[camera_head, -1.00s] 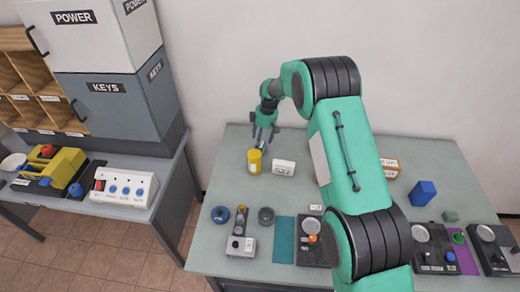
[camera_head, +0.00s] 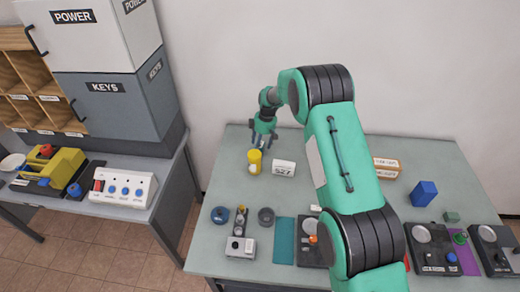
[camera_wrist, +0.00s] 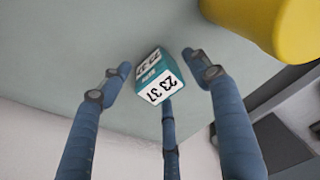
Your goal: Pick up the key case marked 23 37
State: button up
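The key case (camera_wrist: 152,80) is a small teal and white block with "23 37" printed on a white face. In the wrist view it lies on the grey-green table, between the spread fingers of my gripper (camera_wrist: 158,85). The fingers are open around it, with gaps visible on the left and right. The third finger's tip appears close behind it; I cannot tell if it touches. In the head view my gripper (camera_head: 263,141) points down near the table's back left, and its fingers largely hide the case.
A yellow cylinder (camera_head: 255,167) stands just in front of my gripper and also shows in the wrist view (camera_wrist: 262,20). A white labelled box (camera_head: 283,167) is to its right. A blue block (camera_head: 424,194) and several devices lie farther right and in front.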

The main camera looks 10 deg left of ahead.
jog(key=c, duration=1.2)
jog(key=shift+r+p, duration=0.7)
jog(key=shift+r, duration=4.35)
